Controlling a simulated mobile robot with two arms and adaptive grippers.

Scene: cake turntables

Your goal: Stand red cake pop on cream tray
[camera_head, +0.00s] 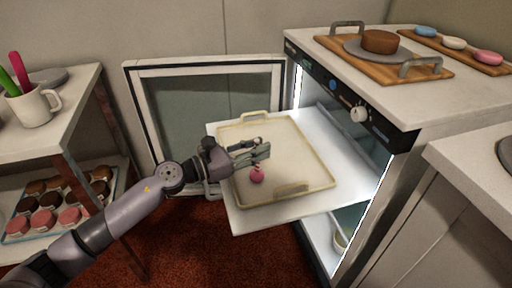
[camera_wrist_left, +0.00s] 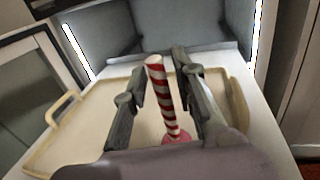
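The cake pop has a pinkish-red ball (camera_head: 257,175) that appears to rest on the cream tray (camera_head: 311,163), near the tray's front left part. In the left wrist view its red-and-white striped stick (camera_wrist_left: 160,88) points up, leaning slightly, with the pink ball (camera_wrist_left: 176,136) at the bottom. My left gripper (camera_head: 256,153) is over the tray; in the wrist view its two fingers (camera_wrist_left: 162,98) stand on either side of the stick, with gaps showing on both sides. The ball is partly hidden by the gripper in the wrist view. My right gripper is not in view.
The tray lies on a pulled-out shelf (camera_head: 346,190) of a lit cabinet, its door (camera_head: 205,110) open at the left. A shelf unit at left holds a mug (camera_head: 34,107) and a tray of treats (camera_head: 20,229). A brown cake (camera_head: 380,42) stands on the cabinet top.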

